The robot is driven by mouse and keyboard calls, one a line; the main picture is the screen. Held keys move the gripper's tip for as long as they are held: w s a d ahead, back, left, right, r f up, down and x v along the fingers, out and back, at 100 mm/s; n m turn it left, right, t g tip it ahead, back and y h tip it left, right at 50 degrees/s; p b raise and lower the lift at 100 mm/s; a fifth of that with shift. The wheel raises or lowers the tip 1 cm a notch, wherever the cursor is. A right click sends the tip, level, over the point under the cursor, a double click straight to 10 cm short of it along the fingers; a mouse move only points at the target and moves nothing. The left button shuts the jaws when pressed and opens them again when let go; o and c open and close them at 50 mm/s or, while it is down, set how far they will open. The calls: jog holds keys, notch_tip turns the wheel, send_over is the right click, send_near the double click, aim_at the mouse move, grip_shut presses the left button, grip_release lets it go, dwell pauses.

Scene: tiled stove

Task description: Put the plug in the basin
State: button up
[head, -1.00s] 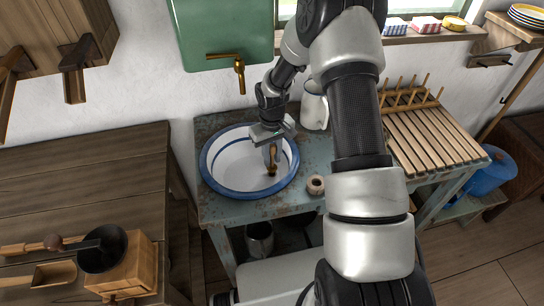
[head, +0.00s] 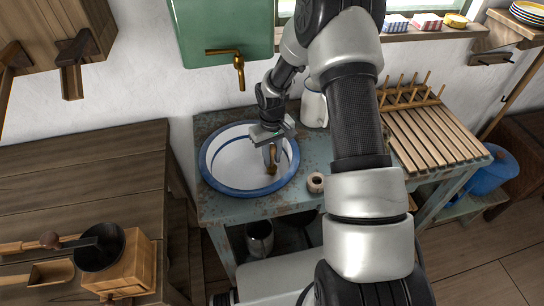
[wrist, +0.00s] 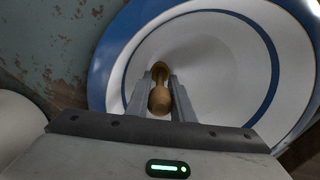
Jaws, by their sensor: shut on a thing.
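The plug (wrist: 159,98) is a brown, wooden-looking piece with a rounded end and a narrower neck. My gripper (wrist: 160,80) is shut on it, one grey finger on each side. The white basin (head: 228,163) with a blue rim is set in the worn blue-green stand. My gripper (head: 271,155) points down inside the right part of the basin's outline, and the plug's lower end is at or close to the basin's inner surface. I cannot tell whether it touches. In the wrist view the basin (wrist: 215,60) fills the space behind the plug. No drain hole can be made out.
A brass tap (head: 239,70) on a green tank hangs above the basin. A white jug (head: 314,106) stands behind right, and a small round tan item (head: 316,183) sits right of the basin. A slatted wooden rack (head: 430,135) lies farther right.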

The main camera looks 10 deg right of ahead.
aim_at(272, 146)
jog(key=shift+f+b, duration=0.65)
jog(key=shift+f, duration=0.25)
jog(key=o, duration=1)
notch_tip(272, 146, up, 12)
jog(key=shift+r+p, duration=0.1)
jog(key=shift+p, duration=0.7)
